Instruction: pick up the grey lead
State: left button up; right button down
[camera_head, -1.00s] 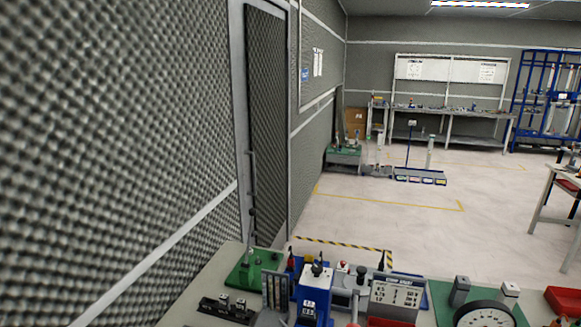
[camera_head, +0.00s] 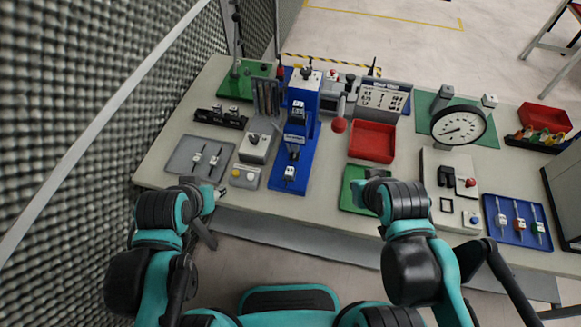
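A grey tray (camera_head: 178,160) at the left of the bench holds two small slim items with pale bodies (camera_head: 197,155). A blue tray (camera_head: 508,232) at the right holds several slim leads; the leftmost looks greyish (camera_head: 501,216), the others reddish and teal. I cannot tell which of these is the grey lead. My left gripper (camera_head: 217,200) is at the bench's front edge, just below the grey tray, apart from the items. My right gripper (camera_head: 366,186) is over the green mat, largely hidden by its arm. Finger openings are too small or hidden to read.
A blue press (camera_head: 296,150) stands right of the grey tray. A red bin (camera_head: 372,143), a round dial gauge (camera_head: 459,125) and a pale fixture plate (camera_head: 450,160) occupy the middle and right. A foam wall (camera_head: 75,120) borders the left. Bare bench (camera_head: 330,185) shows between press and mat.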

aim_at(289, 173)
jog(key=l+z, duration=0.1)
jog(key=z, duration=0.3)
jog(key=l+z, duration=0.1)
jog(key=z, duration=0.65)
jog(key=l+z, duration=0.15)
jog(key=z, duration=0.25)
jog(key=u, duration=1.7)
jog(key=i+j+u, duration=0.2)
jog(key=j, duration=0.2)
jog(key=i+j+u, duration=0.15)
jog(key=j, duration=0.3)
jog(key=k, duration=0.05)
